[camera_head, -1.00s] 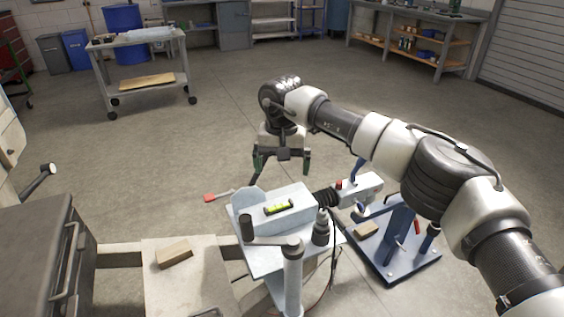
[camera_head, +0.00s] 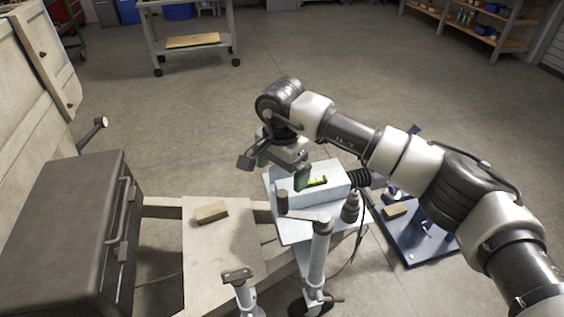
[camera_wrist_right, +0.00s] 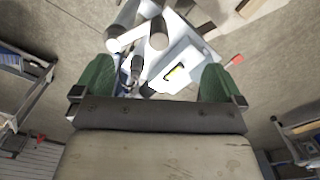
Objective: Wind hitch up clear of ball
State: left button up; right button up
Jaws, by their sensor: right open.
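The pale blue trailer coupling (camera_head: 335,193) carries a yellow-green spirit level (camera_head: 319,181) on top. In front of it stands the grey jack post (camera_head: 319,255) with a crank arm and a dark upright crank handle (camera_head: 283,200). The handle also shows in the wrist view (camera_wrist_right: 158,34). My right gripper (camera_head: 275,168) is above and just behind the handle, open and empty. In the wrist view its green fingers (camera_wrist_right: 158,84) are apart, with the level and handle beyond them. The blue ball stand (camera_head: 418,240) is at right. The ball and coupler end are hidden by my arm.
A wooden block (camera_head: 211,212) lies on the plywood deck (camera_head: 215,260) beside a dark toolbox (camera_head: 70,225). A small grey stand (camera_head: 243,292) is at the front. A wheeled cart (camera_head: 190,45) stands far back. The floor between is clear.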

aim_at(282, 194)
notch_tip(282, 194, down, 6)
jog(key=shift+d+r+b, duration=0.1)
jog(key=shift+r+b, duration=0.15)
jog(key=shift+b, duration=0.9)
notch_tip(282, 194, down, 4)
jog(key=shift+r+b, duration=0.1)
jog(key=shift+b, duration=0.7)
jog(key=shift+w, duration=0.1)
jog(key=shift+c, duration=0.8)
pick_arm(q)
jog(key=w+d, duration=0.1)
jog(key=w, duration=0.6)
jog(key=shift+w+d+t, duration=0.2)
jog(key=shift+t, duration=0.1)
pick_arm(e)
jog(key=c, duration=1.7)
pick_arm(q)
jog(key=shift+s, duration=0.1)
